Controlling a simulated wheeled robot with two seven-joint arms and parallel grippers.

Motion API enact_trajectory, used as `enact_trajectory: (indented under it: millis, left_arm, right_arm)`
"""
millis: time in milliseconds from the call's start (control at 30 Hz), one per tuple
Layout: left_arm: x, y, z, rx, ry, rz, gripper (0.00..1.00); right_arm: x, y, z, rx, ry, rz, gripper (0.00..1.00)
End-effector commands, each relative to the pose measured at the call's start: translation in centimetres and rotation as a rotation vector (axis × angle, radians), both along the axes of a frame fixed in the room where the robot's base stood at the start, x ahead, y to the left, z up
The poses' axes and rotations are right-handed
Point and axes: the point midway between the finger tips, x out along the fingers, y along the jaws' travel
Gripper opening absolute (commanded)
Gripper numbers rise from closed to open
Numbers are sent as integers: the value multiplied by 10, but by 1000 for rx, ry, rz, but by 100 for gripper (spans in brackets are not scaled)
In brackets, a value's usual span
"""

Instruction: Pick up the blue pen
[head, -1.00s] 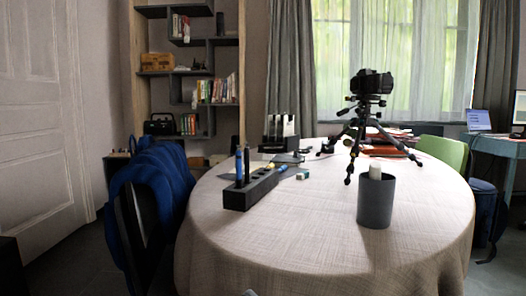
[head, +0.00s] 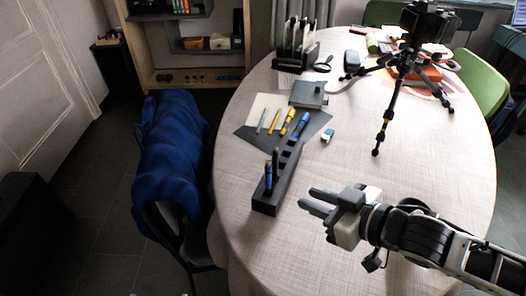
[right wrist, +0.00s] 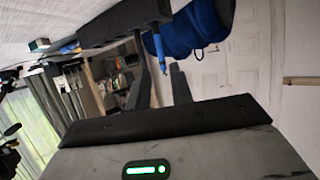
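A blue pen (head: 268,176) stands upright in the near end of a long black holder (head: 287,172) on the table, with a dark pen (head: 276,157) beside it. In the right wrist view the blue pen (right wrist: 159,46) shows beyond the fingertips, with the holder (right wrist: 118,24) at the top. My right gripper (head: 308,200) is to the right of the holder, its fingers pointing left towards it. The fingers are apart with nothing between them, and they also show in the right wrist view (right wrist: 158,72). My left gripper is out of view.
Another blue pen (head: 301,125) and yellow pens (head: 288,121) lie on a dark mat (head: 318,121) behind the holder. An eraser (head: 328,135) lies nearby. A camera tripod (head: 386,115) stands at the back right. A chair with a blue jacket (head: 172,150) is left of the table.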

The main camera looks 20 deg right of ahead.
Motion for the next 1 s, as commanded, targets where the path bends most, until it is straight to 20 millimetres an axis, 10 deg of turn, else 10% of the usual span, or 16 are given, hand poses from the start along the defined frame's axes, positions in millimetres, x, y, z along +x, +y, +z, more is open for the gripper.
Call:
enact_trajectory:
  millis: [1000]
  left_arm:
    - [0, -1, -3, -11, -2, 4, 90]
  right_arm:
    - [109, 57, -57, -1, 0, 0, 22]
